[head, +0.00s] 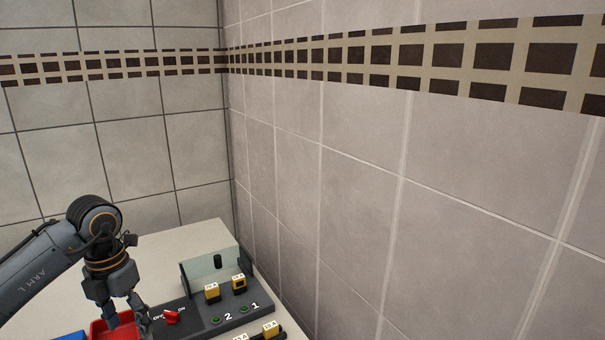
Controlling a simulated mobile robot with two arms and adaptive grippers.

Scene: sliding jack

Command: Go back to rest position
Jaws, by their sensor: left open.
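My left gripper (131,319) hangs fingers down at the lower left, over or in front of a red bin (101,331). Its fingers are apart, with nothing visible between them. To its right is a dark panel (196,317) with a red switch (172,317) marked with ON lettering, and green buttons labelled 2 and 1. My right gripper is not in view.
A light counter (165,250) fills the corner. A clear upright plate (208,268) stands on the panel's back part. More yellow blocks (271,330) lie at the bottom edge. A tiled wall (380,200) rises close on the right. A blue edge (70,337) shows left of the red bin.

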